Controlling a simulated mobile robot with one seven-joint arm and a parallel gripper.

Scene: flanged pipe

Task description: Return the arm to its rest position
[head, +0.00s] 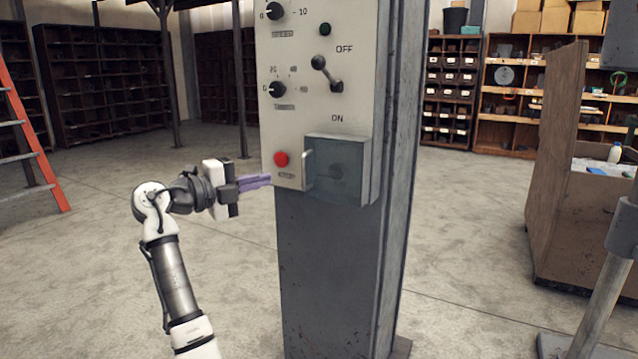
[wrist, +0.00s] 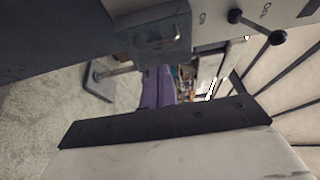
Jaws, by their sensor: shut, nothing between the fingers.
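My gripper (head: 268,180) has purple fingers, which are together with nothing between them. In the head view it points right, at the left edge of the control panel (head: 300,110), beside and a little below the red button (head: 281,159). I cannot tell whether the fingertips touch the panel. The fingers also show in the wrist view (wrist: 158,88), pointing away from the camera. My arm reaches up from the bottom of the head view, bent at the elbow, left of the post.
An orange ladder (head: 35,150) stands left, a wooden crate (head: 555,170) right. Shelves line the back. The floor left of the arm is clear.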

